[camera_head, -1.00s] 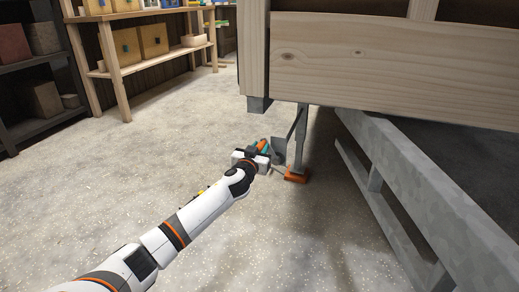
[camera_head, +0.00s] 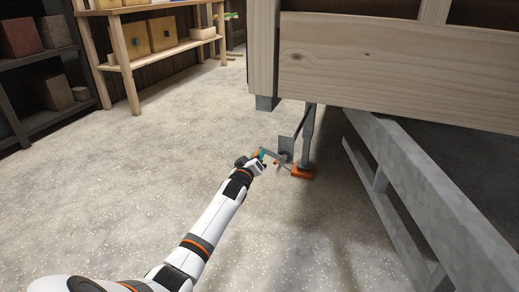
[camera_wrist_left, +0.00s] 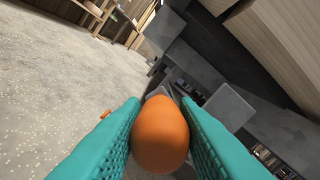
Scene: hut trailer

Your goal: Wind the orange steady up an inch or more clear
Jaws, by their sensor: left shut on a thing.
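The steady is a grey metal leg (camera_head: 307,135) under the wooden hut, with an orange foot (camera_head: 302,172) at its bottom. The foot is at or close to the floor; I cannot tell if there is a gap under it. A thin grey crank (camera_head: 272,155) reaches from the leg toward my left gripper (camera_head: 259,155). In the left wrist view an orange rounded knob (camera_wrist_left: 160,135) sits between the teal fingers of my left gripper (camera_wrist_left: 160,106), which is shut on it. The gripper is left of the foot. My right gripper is not in view.
The wooden hut wall (camera_head: 390,75) overhangs the steady. A grey metal frame beam (camera_head: 425,195) slants down to the right. Wooden shelves with boxes (camera_head: 155,40) and a dark shelf (camera_head: 45,70) stand at the back left. The floor (camera_head: 130,180) between is clear.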

